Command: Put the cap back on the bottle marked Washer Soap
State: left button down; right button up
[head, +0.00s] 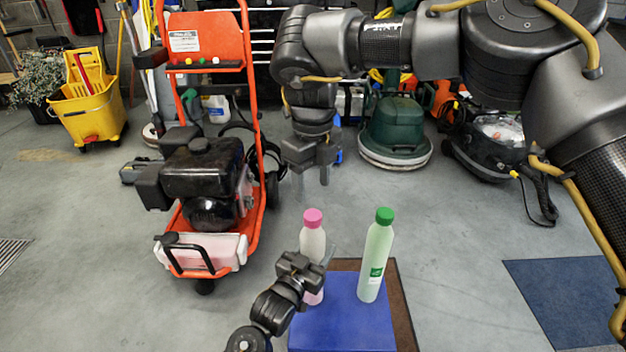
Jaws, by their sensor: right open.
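A pale bottle (312,241) stands upright on a blue block, with a pink cap (313,217) seated on its top. To its right stands a pale green bottle (377,255) with a green cap (384,214) on it and a small green and white label, too small to read. My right gripper (311,186) is open and empty, pointing down above the pink cap, apart from it. My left gripper (318,263) is at the middle of the pink-capped bottle and hides part of it. Whether its fingers are closed on the bottle is unclear.
The blue block (345,325) lies on a brown mat (402,315). An orange pressure washer (205,190) stands to the left. A green floor machine (396,135) and a black vacuum (490,145) are behind. A blue mat (570,290) lies right; floor between is clear.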

aim_at(313, 215)
jog(key=shift+f, duration=4)
jog(key=c, duration=1)
jog(key=m, duration=0.5)
jog(key=o, duration=1.2)
jog(key=shift+c, duration=0.2)
jog(key=shift+r, duration=0.15)
notch_tip(313, 215, up, 12)
